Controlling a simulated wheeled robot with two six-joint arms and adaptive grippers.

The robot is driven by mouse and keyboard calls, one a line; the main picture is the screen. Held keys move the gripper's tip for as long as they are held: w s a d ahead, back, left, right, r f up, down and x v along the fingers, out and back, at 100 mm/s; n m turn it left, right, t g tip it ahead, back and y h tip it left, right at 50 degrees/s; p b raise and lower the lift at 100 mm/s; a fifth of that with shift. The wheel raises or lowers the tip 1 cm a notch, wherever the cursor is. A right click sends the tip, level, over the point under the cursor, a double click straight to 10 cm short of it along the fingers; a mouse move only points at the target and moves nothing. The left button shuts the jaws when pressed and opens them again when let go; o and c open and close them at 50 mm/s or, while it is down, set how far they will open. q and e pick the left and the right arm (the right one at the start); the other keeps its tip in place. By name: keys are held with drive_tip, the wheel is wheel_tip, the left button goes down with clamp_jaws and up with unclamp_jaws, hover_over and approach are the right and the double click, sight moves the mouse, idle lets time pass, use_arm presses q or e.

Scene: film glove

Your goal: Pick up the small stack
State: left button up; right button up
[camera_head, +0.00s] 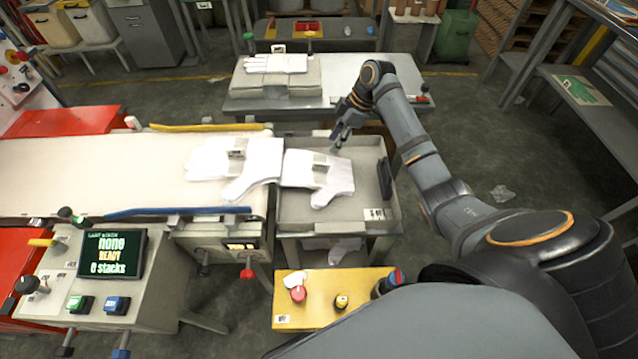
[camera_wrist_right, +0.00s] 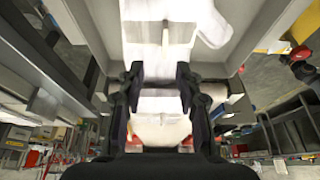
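A white glove stack (camera_head: 318,178) with a small label lies in the grey metal tray (camera_head: 285,215). A second white glove stack (camera_head: 222,165) lies at the belt's right end, close beside the first. I cannot tell which is the small stack. My right gripper (camera_head: 340,138) is above the tray's far edge, beyond the tray's stack. In the right wrist view its fingers (camera_wrist_right: 160,75) are apart, with white glove material (camera_wrist_right: 160,32) showing ahead and between them; no grip on it shows. My left gripper is not in view.
The white conveyor belt (camera_head: 80,175) has a blue rail (camera_head: 180,211) in front and a yellow rail (camera_head: 210,127) behind. More gloves (camera_head: 276,63) lie on a grey block on the back table. A yellow button panel (camera_head: 320,312) stands in front.

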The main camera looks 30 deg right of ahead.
sight(320, 163)
drive_tip(key=shift+x, duration=3.15)
drive_tip(key=x, duration=0.4)
drive_tip(key=shift+s+a, duration=0.3)
drive_tip(key=shift+a, duration=0.05)
drive_tip(key=shift+w+a+f, duration=0.1)
drive_tip(key=shift+w+f, duration=0.05)
drive_tip(key=shift+f, duration=0.35)
clamp_jaws()
